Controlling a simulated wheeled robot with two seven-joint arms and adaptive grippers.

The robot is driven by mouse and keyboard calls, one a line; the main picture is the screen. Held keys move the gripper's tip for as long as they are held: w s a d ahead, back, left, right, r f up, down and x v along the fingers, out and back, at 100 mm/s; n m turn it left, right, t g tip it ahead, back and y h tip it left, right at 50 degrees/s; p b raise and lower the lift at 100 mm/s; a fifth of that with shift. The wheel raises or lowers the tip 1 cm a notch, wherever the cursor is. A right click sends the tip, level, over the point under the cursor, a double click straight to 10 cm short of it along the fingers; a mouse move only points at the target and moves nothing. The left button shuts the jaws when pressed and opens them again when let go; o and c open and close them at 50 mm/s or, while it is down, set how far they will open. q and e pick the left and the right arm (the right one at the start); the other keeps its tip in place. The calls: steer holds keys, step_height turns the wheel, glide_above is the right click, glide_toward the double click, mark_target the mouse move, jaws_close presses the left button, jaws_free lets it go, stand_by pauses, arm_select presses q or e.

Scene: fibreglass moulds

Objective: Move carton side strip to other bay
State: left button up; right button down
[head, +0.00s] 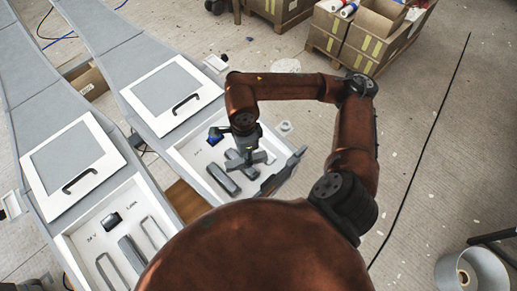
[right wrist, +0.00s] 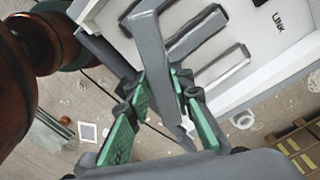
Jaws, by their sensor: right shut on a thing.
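My right gripper (head: 246,158) hangs over the right-hand white bay (head: 187,152) in the head view. In the right wrist view its green-padded fingers (right wrist: 165,112) are closed around a long grey strip (right wrist: 152,55), which runs tilted between them. I cannot tell whether the strip still touches the bay. More grey strips lie in the bay, one (head: 222,178) left of my gripper; in the right wrist view a strip (right wrist: 220,70) lies beside the held one. The left-hand bay (head: 88,222) holds a grey bar (head: 132,250) and outlined slots (head: 153,232). My left gripper is out of view.
A small blue-black item (head: 215,135) sits in the right-hand bay, and a black item (head: 112,220) in the left-hand one. White-framed panels with black handles (head: 80,180) (head: 185,103) lie behind the bays. Cartons (head: 375,30) stand at the back right. Floor at right is mostly clear.

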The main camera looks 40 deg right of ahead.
steer(key=s+d+r+m, duration=0.15)
steer(key=s+m, duration=0.25)
steer(key=m, duration=0.9)
steer(key=w+d+f, duration=0.3)
steer(key=w+d+f+p, duration=0.1)
steer(key=w+d+f, duration=0.1)
steer(key=w+f, duration=0.1)
steer(key=w+d+f+p, duration=0.1)
steer(key=w+d+f, duration=0.1)
steer(key=w+d, duration=0.1)
steer(key=shift+w+d+f, duration=0.3)
steer(key=shift+w+f, duration=0.05)
steer(key=shift+f, duration=0.05)
steer(key=shift+w+d+f, duration=0.2)
steer(key=shift+f, duration=0.15)
steer(key=f, duration=0.1)
steer(key=f+p, duration=0.1)
steer(key=f, duration=0.1)
steer(key=shift+w+d+f, duration=0.15)
steer(key=shift+w+f, duration=0.05)
steer(key=shift+f, duration=0.1)
